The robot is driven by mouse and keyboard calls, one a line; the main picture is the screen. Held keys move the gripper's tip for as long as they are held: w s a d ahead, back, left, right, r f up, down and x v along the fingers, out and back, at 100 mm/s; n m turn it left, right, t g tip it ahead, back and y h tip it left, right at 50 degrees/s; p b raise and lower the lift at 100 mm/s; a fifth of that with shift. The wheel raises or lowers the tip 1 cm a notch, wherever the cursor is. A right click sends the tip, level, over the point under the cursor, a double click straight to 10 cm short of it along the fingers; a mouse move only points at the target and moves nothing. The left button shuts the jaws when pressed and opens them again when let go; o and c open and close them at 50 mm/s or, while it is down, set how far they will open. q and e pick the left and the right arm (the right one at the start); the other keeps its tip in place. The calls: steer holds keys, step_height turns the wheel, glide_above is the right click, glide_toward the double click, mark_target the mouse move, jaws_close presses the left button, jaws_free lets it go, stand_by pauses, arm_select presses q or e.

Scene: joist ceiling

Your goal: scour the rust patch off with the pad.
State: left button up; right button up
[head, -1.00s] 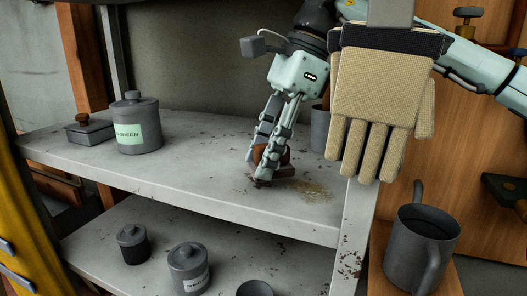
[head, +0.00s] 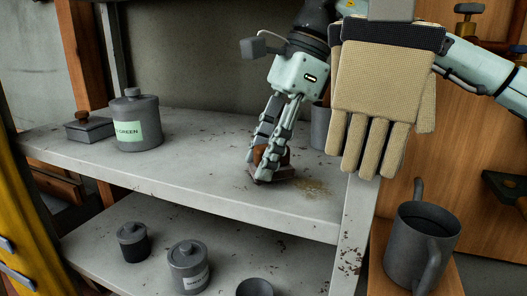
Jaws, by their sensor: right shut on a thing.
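The pad (head: 284,174) is a brown block with a rounded reddish-brown grip, on the upper grey shelf. My right gripper (head: 263,166) reaches down from above and is shut on the pad's grip. The fingers hide part of the pad. The pad's underside appears to be at the shelf surface. The rust patch (head: 314,188) is a yellow-brown speckled stain on the shelf, just right of the pad and near the shelf's front right. Any part of it under the pad is hidden. My left gripper is not in view.
A tan glove (head: 378,85) hangs in front at the upper right, near my right arm. A dark pot (head: 325,125) stands behind the patch. The shelf's middle is clear.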

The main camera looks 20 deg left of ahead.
mark_target(321, 198)
steer(key=shift+f+b, duration=0.35)
steer(key=shift+f, duration=0.35)
steer(key=shift+d, duration=0.15)
steer(key=shift+d+r+b, duration=0.1)
steer(key=shift+d+b, duration=0.2)
steer(key=shift+d, duration=1.4)
steer(key=shift+s+d+b, duration=0.1)
steer(key=shift+d+b, duration=0.3)
steer(key=shift+d, duration=3.05)
steer(key=shift+c, duration=0.2)
